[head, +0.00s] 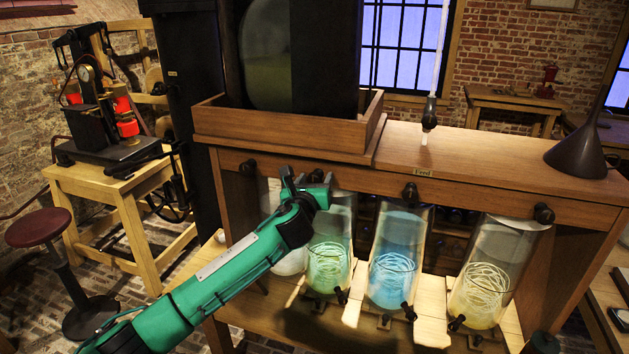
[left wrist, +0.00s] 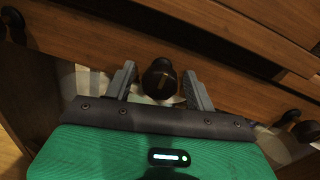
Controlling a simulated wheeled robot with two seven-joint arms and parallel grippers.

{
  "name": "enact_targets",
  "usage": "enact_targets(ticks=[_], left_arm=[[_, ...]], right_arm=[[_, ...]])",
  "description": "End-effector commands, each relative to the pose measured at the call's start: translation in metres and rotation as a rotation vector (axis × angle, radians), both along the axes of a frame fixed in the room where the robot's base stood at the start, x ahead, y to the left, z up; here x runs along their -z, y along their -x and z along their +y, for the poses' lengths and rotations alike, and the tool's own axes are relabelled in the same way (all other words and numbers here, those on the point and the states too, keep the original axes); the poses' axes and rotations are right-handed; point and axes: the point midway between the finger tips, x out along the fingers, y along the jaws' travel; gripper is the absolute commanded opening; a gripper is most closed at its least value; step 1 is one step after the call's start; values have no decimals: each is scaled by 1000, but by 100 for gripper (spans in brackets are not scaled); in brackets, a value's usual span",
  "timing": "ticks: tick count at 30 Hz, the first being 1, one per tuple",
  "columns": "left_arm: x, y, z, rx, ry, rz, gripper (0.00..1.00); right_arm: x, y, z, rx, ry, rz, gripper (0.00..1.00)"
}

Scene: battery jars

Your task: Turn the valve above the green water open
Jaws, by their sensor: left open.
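The green-water jar (head: 328,265) stands in the wooden cabinet, second from the left. The dark round valve knob (head: 317,175) above it sits on the cabinet's front rail, partly hidden by my left gripper (head: 308,187). In the left wrist view this knob (left wrist: 160,79) lies between the two grey fingers, with a gap on each side. The fingers are open and appear not to touch it. The knob's turn position is hard to read. My right gripper is out of view.
Similar knobs sit on the rail at the left (head: 249,168), above the blue jar (head: 397,262) and above the yellow jar (head: 490,275). A dark funnel (head: 578,155) stands on the wooden top. A cord with a dark handle (head: 430,112) hangs near the "Feed" label.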

Motion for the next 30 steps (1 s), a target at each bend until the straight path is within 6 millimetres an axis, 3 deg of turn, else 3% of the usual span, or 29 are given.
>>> enact_targets(ticks=[2, 8, 20, 30], left_arm=[[0, 0, 0, 0, 0, 0, 52], [0, 0, 0, 0, 0, 0, 12], [1, 0, 0, 0, 60, 22, 11], [0, 1, -1, -1, 303, 101, 11]], right_arm=[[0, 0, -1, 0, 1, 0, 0], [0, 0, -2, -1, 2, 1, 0], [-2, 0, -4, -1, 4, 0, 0], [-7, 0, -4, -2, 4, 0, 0]])
